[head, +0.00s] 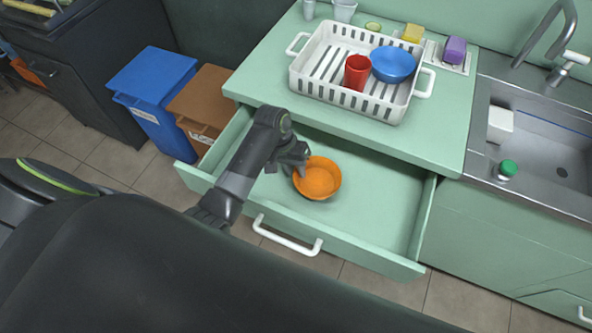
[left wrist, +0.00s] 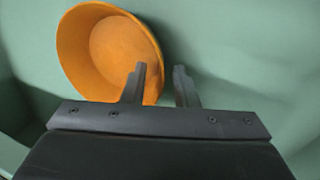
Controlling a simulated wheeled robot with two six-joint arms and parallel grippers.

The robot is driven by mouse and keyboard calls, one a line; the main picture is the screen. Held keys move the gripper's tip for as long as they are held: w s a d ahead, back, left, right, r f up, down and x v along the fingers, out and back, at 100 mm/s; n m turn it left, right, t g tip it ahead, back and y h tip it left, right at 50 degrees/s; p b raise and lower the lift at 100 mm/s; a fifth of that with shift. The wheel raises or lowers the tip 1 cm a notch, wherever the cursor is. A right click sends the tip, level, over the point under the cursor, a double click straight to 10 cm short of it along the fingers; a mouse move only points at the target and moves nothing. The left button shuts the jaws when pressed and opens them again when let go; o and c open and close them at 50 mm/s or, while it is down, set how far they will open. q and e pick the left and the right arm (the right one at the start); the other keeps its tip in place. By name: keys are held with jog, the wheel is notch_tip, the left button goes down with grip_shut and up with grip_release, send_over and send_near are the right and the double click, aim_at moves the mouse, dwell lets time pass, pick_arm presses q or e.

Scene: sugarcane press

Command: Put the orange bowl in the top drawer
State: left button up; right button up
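The orange bowl (head: 317,179) is inside the open top drawer (head: 385,215), toward its left-middle part. In the left wrist view the bowl (left wrist: 108,45) fills the upper left, with its hollow facing the camera. My left gripper (head: 299,163) is at the bowl's upper left side, low in the drawer. In the left wrist view its two fingers stand apart; one overlaps the bowl's right edge and the other is just outside it. I cannot tell whether they touch the bowl. My right gripper is not in view.
A white dish rack (head: 305,82) with a red cup (head: 357,72) and a blue bowl (head: 393,64) stands on the counter above the drawer. A sink (head: 545,140) is at the right. Blue (head: 150,95) and brown (head: 205,100) bins stand left. The drawer's right part is empty.

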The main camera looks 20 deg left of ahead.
pick_arm(q)
jog(key=v, duration=1)
jog(key=shift+r+p, duration=0.3)
jog(key=shift+p, duration=0.1)
